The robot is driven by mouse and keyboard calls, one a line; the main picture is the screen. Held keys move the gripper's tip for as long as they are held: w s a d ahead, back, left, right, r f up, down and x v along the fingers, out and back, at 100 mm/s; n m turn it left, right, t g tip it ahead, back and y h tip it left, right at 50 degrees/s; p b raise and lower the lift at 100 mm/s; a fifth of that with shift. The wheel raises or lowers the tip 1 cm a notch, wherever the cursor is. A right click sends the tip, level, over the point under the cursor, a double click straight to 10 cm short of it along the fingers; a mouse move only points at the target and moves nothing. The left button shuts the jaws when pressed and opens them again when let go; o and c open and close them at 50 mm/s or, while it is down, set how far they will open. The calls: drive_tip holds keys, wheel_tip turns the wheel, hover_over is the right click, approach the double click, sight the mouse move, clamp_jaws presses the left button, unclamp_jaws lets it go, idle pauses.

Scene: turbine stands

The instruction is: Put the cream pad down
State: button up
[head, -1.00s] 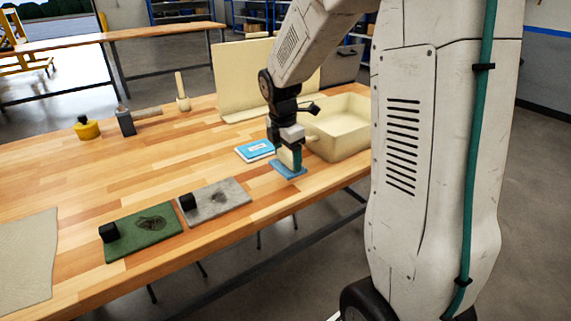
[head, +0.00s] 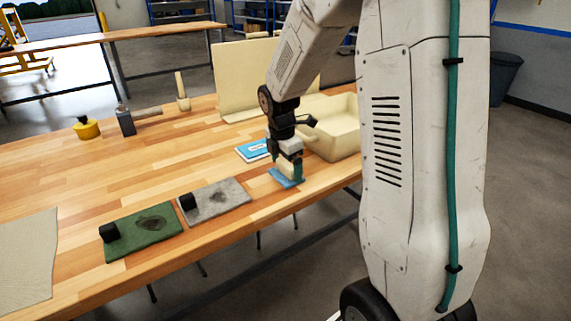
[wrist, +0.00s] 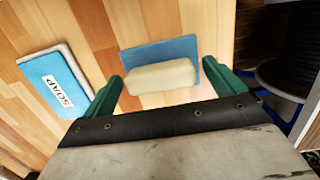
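The pad in my gripper has a thin blue sheet-like base (head: 288,179) under a cream block (wrist: 160,77). No separate all-cream pad shows in the wrist view. My gripper (wrist: 163,75) points down, its green fingers at the two ends of the cream block. The fingers look closed on the block, though a thin strip of blue shows beside the right finger. In the head view my gripper (head: 290,169) is low over the table near its front edge. The blue base lies flat at or just above the wood; I cannot tell if it touches.
On the wooden table (head: 130,165), a blue-and-white SOAP pack (head: 254,150) lies just behind, a cream tub (head: 340,140) to the right. A grey pad (head: 225,198) and green pad (head: 150,225) with black grips lie left. A beige sheet (head: 25,255) lies far left.

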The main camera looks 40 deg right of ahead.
sight(282, 177)
wheel_tip(282, 177, up, 12)
drive_tip(key=a, duration=0.2)
drive_tip(key=s+a+r+m, duration=0.1)
drive_tip(key=s+a+m, duration=0.3)
drive_tip(key=s, duration=0.5)
drive_tip(key=s+a+r+m+y, duration=0.1)
drive_tip(key=s+a+m, duration=0.3)
drive_tip(key=s+m, duration=0.3)
drive_tip(key=s+a+r+m, duration=0.1)
drive_tip(key=s+a+m, duration=0.3)
drive_tip(key=s, duration=0.7)
drive_tip(key=m, duration=0.2)
drive_tip(key=shift+s+m+t+y, duration=0.3)
drive_tip(key=shift+s+t, duration=0.05)
drive_tip(key=shift+t, duration=0.05)
drive_tip(key=shift+a, duration=0.1)
